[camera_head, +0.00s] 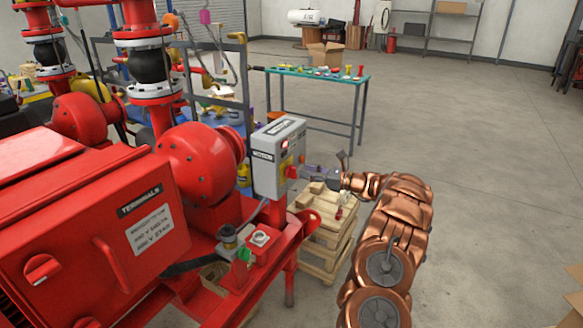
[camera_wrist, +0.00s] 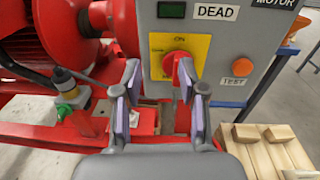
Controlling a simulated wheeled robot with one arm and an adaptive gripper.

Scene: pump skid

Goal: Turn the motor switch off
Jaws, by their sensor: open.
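The motor switch is a red rotary knob (camera_wrist: 177,67) on a yellow plate (camera_wrist: 201,46) marked ON at its top. It sits on the front of the grey control box (camera_head: 264,160), which carries a MOTOR label. In the head view the knob is partly hidden by my gripper (camera_head: 304,172). In the wrist view my gripper (camera_wrist: 159,73) is open, its two fingers pointing at the panel. The knob appears between the fingertips, nearer the right one, which overlaps its edge. I cannot tell whether they touch. The knob's pointer direction is not clear.
A red TEST button (camera_wrist: 242,67) sits right of the yellow plate. A dark window (camera_wrist: 171,10) beside a DEAD label is above it. Red pump equipment (camera_head: 196,160) stands left. Wooden pallets (camera_head: 327,232) lie below the box. Open floor is at right.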

